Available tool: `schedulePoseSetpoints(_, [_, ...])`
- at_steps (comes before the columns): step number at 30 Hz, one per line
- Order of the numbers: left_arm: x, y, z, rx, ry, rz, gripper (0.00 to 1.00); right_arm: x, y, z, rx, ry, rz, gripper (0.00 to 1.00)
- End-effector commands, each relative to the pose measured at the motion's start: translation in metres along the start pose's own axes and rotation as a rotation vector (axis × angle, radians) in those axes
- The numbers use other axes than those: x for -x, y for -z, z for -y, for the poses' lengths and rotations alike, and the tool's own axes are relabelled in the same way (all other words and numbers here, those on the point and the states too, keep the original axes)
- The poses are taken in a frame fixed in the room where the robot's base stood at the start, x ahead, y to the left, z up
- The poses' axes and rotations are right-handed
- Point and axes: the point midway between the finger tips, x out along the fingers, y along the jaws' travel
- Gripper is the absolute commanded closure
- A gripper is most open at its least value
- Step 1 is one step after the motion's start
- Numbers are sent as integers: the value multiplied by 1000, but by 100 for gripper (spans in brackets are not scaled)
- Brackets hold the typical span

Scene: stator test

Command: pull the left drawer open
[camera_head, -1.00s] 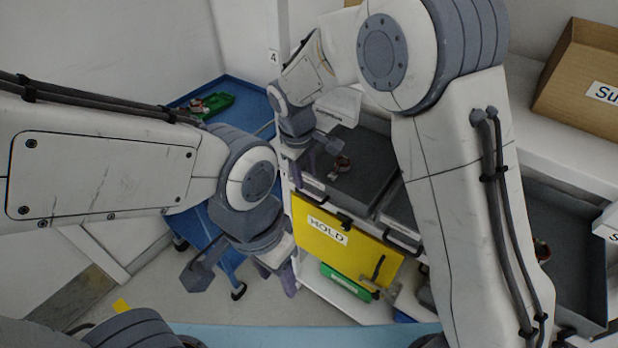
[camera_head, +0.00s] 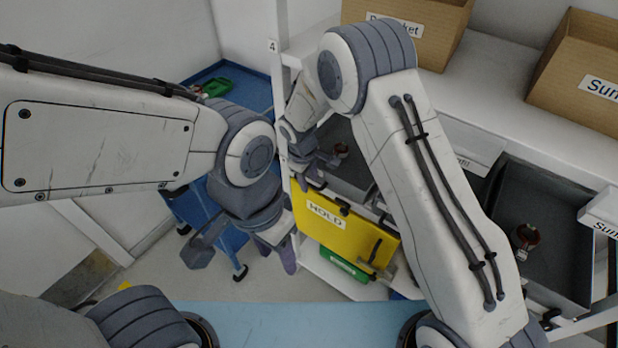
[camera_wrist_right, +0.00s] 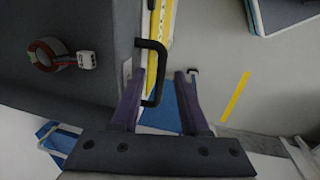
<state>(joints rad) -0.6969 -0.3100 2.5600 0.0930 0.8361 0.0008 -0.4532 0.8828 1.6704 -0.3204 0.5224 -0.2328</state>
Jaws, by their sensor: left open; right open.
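The left drawer (camera_head: 352,180) is a grey open-topped tray in the white rack, with its inside showing, partly hidden by my right arm. A reddish-brown ring-shaped part (camera_head: 340,150) lies in it. My right gripper (camera_head: 315,172) is open at the drawer's front. In the right wrist view the drawer (camera_wrist_right: 70,95) fills the left side, and its black handle (camera_wrist_right: 153,72) stands between the open fingers of my right gripper (camera_wrist_right: 158,85); contact cannot be told. My left gripper (camera_head: 240,256) is open and empty, lower left of the rack.
A yellow HOLD board (camera_head: 322,213) hangs below the drawer, with a green bin (camera_head: 343,263) under it. Another grey drawer (camera_head: 540,190) stands open at right. Cardboard boxes (camera_head: 425,20) sit on the shelf above. A blue cart (camera_head: 226,235) stands behind my left arm.

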Motion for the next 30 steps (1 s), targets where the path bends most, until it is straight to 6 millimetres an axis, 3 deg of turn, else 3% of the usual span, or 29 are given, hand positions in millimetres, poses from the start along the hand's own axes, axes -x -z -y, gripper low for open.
schedulePoseSetpoints(5, [0, 0, 0, 0, 0, 0, 50, 0, 0, 0, -1, 0, 0, 55])
schedulePoseSetpoints(9, [0, 0, 0, 0, 0, 0, 50, 0, 0, 0, -1, 0, 0, 100])
schedulePoseSetpoints(30, [0, 0, 0, 0, 0, 0, 50, 1, 0, 0, -1, 0, 1, 100])
